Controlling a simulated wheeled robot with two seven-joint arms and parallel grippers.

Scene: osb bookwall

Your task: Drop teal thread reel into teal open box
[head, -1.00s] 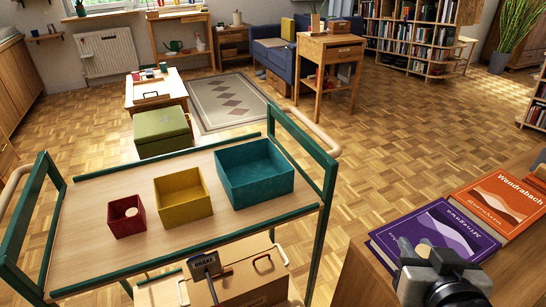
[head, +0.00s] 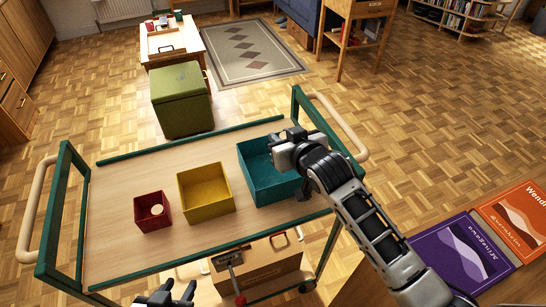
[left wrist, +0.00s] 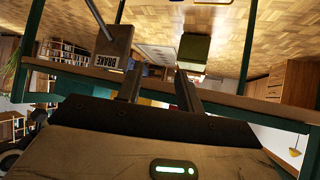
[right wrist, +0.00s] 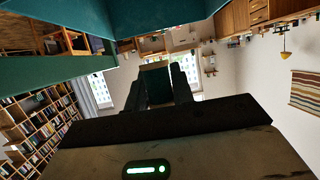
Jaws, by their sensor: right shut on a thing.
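The teal open box (head: 258,178) stands at the right of the trolley top in the head view. My right gripper (head: 290,142) is over its back right part, and my arm hides some of the box. In the right wrist view my right gripper is shut on the teal thread reel (right wrist: 157,86), a dark teal piece between the two fingers. The box's teal walls (right wrist: 170,14) fill the top of that view. The reel cannot be made out in the head view. My left gripper (head: 168,295) is low at the front; in the left wrist view (left wrist: 158,88) its fingers are apart and empty.
The trolley has green rails and raised end frames (head: 330,135). Books (head: 462,250) lie at the right.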

